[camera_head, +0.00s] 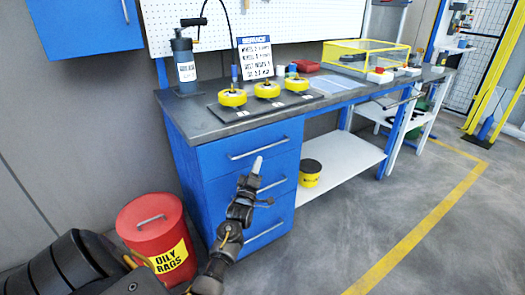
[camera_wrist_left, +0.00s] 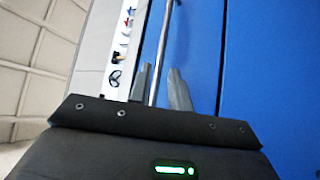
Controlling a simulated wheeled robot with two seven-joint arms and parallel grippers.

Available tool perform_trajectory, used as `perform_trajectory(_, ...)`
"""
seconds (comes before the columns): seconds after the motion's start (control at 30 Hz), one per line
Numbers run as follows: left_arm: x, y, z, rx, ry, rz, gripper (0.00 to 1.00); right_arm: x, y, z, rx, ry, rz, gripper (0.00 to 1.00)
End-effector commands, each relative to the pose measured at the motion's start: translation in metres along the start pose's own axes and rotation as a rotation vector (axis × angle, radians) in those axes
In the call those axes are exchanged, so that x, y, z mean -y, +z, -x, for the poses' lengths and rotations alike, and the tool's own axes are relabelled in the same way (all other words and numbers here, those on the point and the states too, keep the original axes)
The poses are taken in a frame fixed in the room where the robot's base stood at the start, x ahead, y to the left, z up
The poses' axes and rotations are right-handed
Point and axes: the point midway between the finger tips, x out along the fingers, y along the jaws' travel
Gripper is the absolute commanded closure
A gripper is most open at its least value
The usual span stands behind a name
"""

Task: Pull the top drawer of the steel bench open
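The steel bench has a blue cabinet with three drawers at its left end in the head view. The top drawer (camera_head: 250,152) is closed, with a horizontal silver bar handle (camera_head: 258,147). The middle and bottom drawers are closed too. My left gripper (camera_head: 262,184) is in front of the drawers; its fingertips appear just below the top handle in the picture. In the left wrist view, its two grey fingers (camera_wrist_left: 162,90) stand apart, with a silver bar handle (camera_wrist_left: 162,45) running up between them. I cannot tell whether they touch it. My right gripper is not in view.
A red oily rags bin (camera_head: 157,238) stands on the floor left of the drawers. A yellow and black tub (camera_head: 310,173) stands on the white lower shelf (camera_head: 345,160). The floor in front is clear.

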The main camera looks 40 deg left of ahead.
Motion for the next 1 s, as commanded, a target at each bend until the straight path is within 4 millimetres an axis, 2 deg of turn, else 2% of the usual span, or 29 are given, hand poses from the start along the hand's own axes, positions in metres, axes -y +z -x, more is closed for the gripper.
perform_trajectory(0.03,-0.001,0.000,-0.011,-0.001,0.002,-0.001,0.80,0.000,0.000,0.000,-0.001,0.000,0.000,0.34)
perform_trajectory(0.2,0.000,0.000,-0.043,0.001,0.000,-0.001,0.80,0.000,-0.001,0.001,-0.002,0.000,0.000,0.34)
perform_trajectory(0.4,0.001,0.000,-0.067,0.001,-0.002,-0.002,0.80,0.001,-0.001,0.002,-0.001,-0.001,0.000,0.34)
perform_trajectory(0.57,0.001,0.000,-0.074,0.001,-0.002,-0.002,0.80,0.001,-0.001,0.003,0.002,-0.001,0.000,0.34)
perform_trajectory(0.8,0.001,0.000,-0.075,0.002,-0.002,-0.002,0.80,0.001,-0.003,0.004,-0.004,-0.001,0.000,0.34)
perform_trajectory(0.83,0.001,0.000,-0.075,0.002,-0.002,-0.002,0.81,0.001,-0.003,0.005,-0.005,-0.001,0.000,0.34)
perform_trajectory(0.97,0.001,0.000,-0.075,0.002,-0.002,-0.002,0.98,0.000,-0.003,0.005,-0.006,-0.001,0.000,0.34)
perform_trajectory(1.0,0.001,0.000,-0.075,0.002,-0.002,-0.002,1.00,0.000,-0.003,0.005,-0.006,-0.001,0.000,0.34)
